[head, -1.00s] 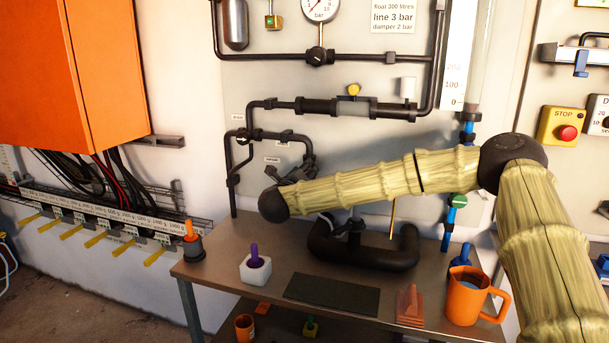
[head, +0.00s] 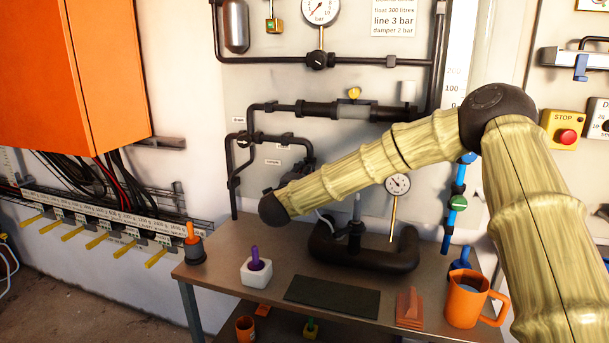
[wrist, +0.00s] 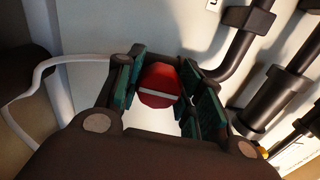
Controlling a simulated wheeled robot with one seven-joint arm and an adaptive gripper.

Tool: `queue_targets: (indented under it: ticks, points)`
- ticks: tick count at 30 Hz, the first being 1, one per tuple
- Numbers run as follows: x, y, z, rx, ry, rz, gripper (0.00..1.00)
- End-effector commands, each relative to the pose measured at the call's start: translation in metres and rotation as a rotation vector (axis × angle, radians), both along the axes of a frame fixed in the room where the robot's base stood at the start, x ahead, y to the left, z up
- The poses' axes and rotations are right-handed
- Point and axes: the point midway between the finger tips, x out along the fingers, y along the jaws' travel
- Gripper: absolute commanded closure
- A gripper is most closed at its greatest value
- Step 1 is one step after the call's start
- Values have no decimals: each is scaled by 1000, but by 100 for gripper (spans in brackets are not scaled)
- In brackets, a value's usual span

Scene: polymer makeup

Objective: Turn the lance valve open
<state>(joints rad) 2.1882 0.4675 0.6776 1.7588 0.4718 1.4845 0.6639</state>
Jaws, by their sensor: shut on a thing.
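In the wrist view a red knob (wrist: 160,78) with a pale line across it sits between the green-padded fingers of my gripper (wrist: 166,92). The fingers are closed around the knob. I cannot read a label there, so I cannot confirm from the picture that it is the lance valve. In the head view my gripper is mostly hidden behind my forearm, near the lower end of the dark pipework (head: 300,150) on the wall. The knob is not visible in that view.
Dark pipes (wrist: 275,100) run beside my gripper in the wrist view. A pale hose (wrist: 55,85) curves on the left. Below my arm, a bench (head: 225,262) carries a dark curved fixture (head: 365,255), a white block (head: 256,273) and an orange mug (head: 466,300). A dial gauge (head: 397,185) stands behind my forearm.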

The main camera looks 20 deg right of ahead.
Motion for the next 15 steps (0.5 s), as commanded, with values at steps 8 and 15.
queue_targets:
  ticks: [8,15]
  points:
    - [0,1,-1,-60,42,2,87]
    - [0,1,-1,-68,49,1,87]
